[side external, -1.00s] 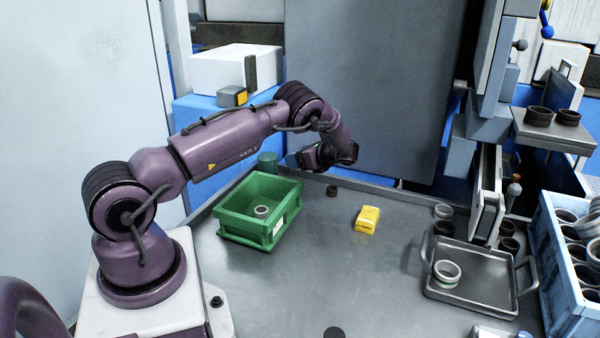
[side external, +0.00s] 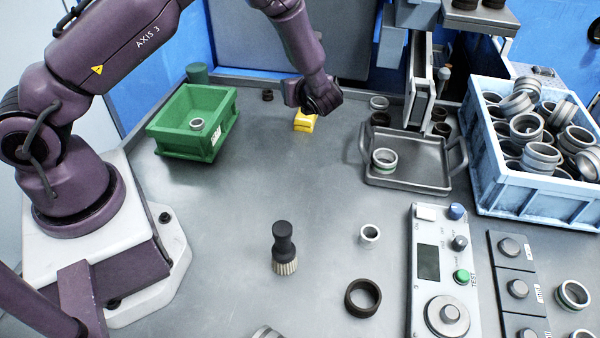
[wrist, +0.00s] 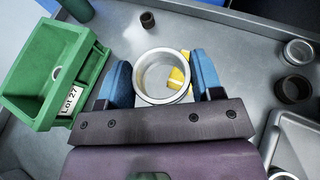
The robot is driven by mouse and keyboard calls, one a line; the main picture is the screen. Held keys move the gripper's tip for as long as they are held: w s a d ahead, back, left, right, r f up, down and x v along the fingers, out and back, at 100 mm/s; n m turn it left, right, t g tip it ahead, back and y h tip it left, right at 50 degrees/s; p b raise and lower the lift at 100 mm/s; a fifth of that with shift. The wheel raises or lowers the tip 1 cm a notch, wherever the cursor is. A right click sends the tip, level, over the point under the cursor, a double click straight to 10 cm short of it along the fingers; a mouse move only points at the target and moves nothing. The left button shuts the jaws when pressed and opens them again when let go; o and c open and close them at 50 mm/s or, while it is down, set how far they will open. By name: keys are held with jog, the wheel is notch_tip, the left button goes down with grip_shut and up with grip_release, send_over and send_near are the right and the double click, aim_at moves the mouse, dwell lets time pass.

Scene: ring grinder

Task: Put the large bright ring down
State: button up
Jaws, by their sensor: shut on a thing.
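My gripper (side external: 316,98) is above the table beside the yellow block, at the far middle of the side external view. In the wrist view, its blue fingers (wrist: 161,76) are shut on the large bright ring (wrist: 160,98), one on each side. The ring's opening faces the wrist camera, and the yellow block shows through it. In the side external view, I cannot make out the held ring behind the dark gripper.
A green bin (side external: 181,147) with a small ring is at left. The yellow block (side external: 304,121) lies near the gripper. The middle table (side external: 260,190) is mostly clear.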

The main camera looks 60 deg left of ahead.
aim_at(300, 177)
jog(key=s+d+f+m+t+h, duration=0.3)
jog(key=s+d+m+t, duration=0.4)
jog(key=d, duration=0.4)
jog(key=shift+s+d+f+h, duration=0.2)
jog(key=shift+s+h, duration=0.1)
jog(key=shift+h, duration=0.5)
jog(key=shift+w+f, duration=0.15)
jog(key=shift+f, duration=3.75)
jog(key=shift+f, duration=0.15)
jog(key=o, duration=1)
